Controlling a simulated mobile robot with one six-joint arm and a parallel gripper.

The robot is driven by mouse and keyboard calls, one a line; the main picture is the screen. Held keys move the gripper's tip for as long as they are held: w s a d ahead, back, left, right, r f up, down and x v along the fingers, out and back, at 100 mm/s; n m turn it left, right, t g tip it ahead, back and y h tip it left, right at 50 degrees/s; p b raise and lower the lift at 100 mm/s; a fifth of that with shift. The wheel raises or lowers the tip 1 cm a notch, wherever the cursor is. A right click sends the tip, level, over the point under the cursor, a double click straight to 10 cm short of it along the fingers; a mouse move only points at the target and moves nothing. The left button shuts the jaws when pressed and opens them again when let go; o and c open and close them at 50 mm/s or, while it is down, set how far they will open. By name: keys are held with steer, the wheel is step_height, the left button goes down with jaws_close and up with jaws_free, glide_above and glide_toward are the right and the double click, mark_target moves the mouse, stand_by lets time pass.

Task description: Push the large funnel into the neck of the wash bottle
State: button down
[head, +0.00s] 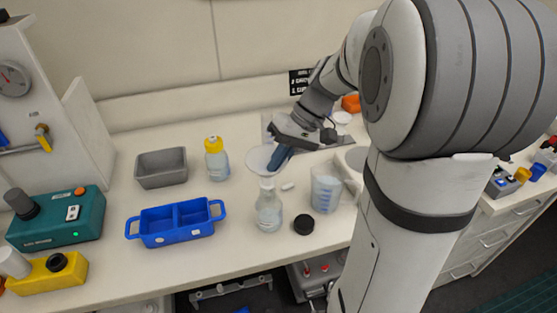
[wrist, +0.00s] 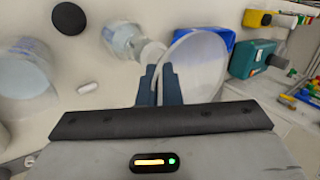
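The large funnel (head: 259,157) is a pale translucent cone. In the head view it is above the wash bottle (head: 268,210), its narrow end low over the bottle's neck (head: 267,184). I cannot tell whether the stem is inside the neck. My gripper (head: 278,158) is at the funnel's right side, its dark blue fingers over the cone. In the wrist view the gripper (wrist: 159,78) has its fingers close together at the funnel's wall (wrist: 203,68) and appears to grip it. The wash bottle (wrist: 124,40) lies just beyond, its neck beside the funnel's edge.
A beaker (head: 326,190), black cap (head: 303,224) and small white piece (head: 287,187) lie right of the bottle. A yellow-capped bottle (head: 217,160), blue two-part tray (head: 163,236), grey tray (head: 161,168) and teal device (head: 57,222) stand left. The bench front edge is near the bottle.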

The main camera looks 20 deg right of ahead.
steer(key=shift+f+b, duration=1)
steer(key=shift+f, duration=0.25)
stand_by(1.3)
steer(key=c, duration=1.5)
jaws_free()
steer(key=shift+c, duration=0.2)
steer(key=shift+r, duration=0.1)
steer(key=v, duration=0.7)
steer(key=shift+d+r, duration=0.25)
steer(key=shift+r, duration=0.05)
